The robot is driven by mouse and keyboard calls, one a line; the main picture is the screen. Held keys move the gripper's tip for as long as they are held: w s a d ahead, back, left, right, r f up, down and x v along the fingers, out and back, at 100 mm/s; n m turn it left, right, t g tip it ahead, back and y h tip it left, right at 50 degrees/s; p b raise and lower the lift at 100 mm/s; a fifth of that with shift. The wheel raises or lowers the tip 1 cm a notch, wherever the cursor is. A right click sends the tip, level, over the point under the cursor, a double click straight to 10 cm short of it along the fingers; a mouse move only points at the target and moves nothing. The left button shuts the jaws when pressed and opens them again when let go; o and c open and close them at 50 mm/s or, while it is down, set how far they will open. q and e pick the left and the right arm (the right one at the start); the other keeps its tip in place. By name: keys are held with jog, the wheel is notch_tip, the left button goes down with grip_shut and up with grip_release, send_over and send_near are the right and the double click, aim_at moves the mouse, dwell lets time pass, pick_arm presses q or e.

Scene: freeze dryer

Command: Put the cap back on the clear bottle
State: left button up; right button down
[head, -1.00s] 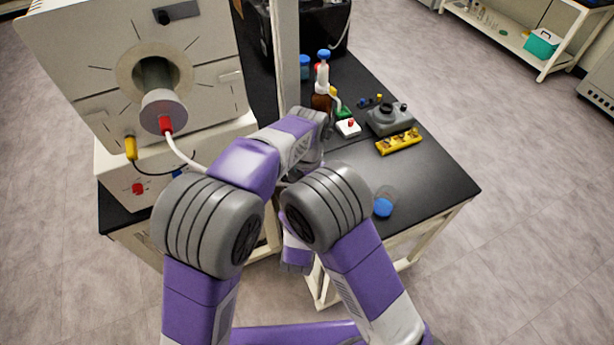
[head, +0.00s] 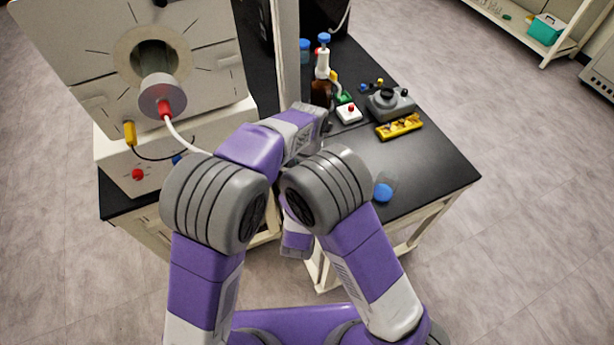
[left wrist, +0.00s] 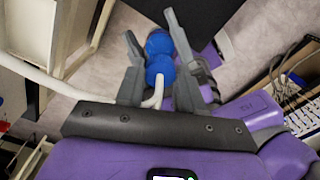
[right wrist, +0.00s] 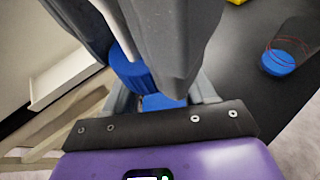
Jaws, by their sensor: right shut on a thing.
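A clear container with a blue end (head: 383,192) rests near the right front edge of the black bench; it also shows in the right wrist view (right wrist: 283,58). In the left wrist view, two blue parts (left wrist: 160,43) lie between the fingers of my left gripper (left wrist: 149,26). Whether those fingers grip them is unclear. In the right wrist view, a ribbed blue cap (right wrist: 131,72) is close in front, with another blue part between the jaws. My right gripper (right wrist: 160,88) is shut on a blue part, largely hidden by grey finger shapes.
The freeze dryer (head: 95,55) stands at left, with a white tube running from its red plug. A brown bottle (head: 321,92), a grey device (head: 390,104) and a yellow rack (head: 399,126) stand on the bench (head: 430,170). The bench's right front is mostly clear.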

pick_arm(q)
jog(key=o, duration=0.4)
jog(key=shift+c, duration=0.2)
jog(key=shift+r, duration=2.3)
jog(key=o, duration=0.6)
jog(key=shift+c, duration=0.2)
notch_tip(320, 180, up, 12)
jog(key=shift+f, duration=0.15)
